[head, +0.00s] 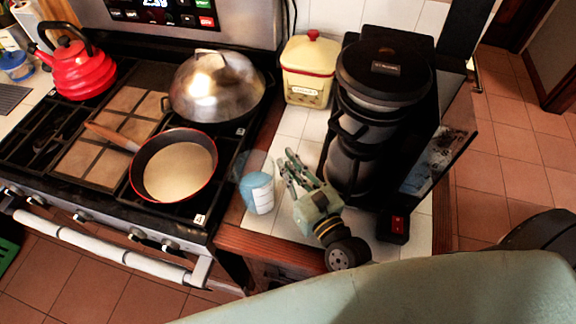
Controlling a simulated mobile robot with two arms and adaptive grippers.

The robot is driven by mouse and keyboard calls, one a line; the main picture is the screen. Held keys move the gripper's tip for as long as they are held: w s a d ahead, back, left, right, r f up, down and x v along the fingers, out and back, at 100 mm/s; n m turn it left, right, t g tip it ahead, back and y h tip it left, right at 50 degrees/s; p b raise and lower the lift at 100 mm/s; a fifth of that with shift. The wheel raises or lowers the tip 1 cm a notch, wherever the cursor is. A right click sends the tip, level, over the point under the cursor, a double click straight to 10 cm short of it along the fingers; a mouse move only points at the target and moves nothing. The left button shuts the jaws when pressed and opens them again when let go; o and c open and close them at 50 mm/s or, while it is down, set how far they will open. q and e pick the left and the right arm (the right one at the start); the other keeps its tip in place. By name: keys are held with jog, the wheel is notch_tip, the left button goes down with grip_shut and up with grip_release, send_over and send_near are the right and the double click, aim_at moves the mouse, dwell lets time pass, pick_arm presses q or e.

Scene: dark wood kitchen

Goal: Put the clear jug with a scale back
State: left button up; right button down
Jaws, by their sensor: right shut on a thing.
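The clear jug with a scale (259,193) is a small see-through vessel with pale blue and white on it. It is at the counter's left edge, beside the stove; whether it touches the counter is hard to tell. My right gripper (287,172) is just right of the jug, its fingers pointing up and left. It is shut on the jug, apparently at its right side, but the exact contact is small and unclear. My left gripper is not in view.
A black coffee machine (384,75) stands close to the right of my gripper. A frying pan (180,171), a domed steel lid (214,86) and a red kettle (77,68) are on the stove.

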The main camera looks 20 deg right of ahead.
jog(key=shift+f, duration=0.1)
jog(key=c, duration=1.9)
grip_release()
jog(key=shift+o, duration=0.2)
jog(key=shift+s, duration=0.35)
jog(key=s+b, duration=0.1)
jog(key=s, duration=0.2)
jog(key=s+d+b, duration=0.1)
jog(key=s, duration=0.2)
jog(key=s+b, duration=0.1)
jog(key=s, duration=0.3)
jog(key=shift+d+b, duration=0.3)
jog(key=shift+d, duration=0.1)
jog(key=shift+s+d+r, duration=0.15)
jog(key=shift+s+r, duration=0.05)
jog(key=shift+s, duration=0.4)
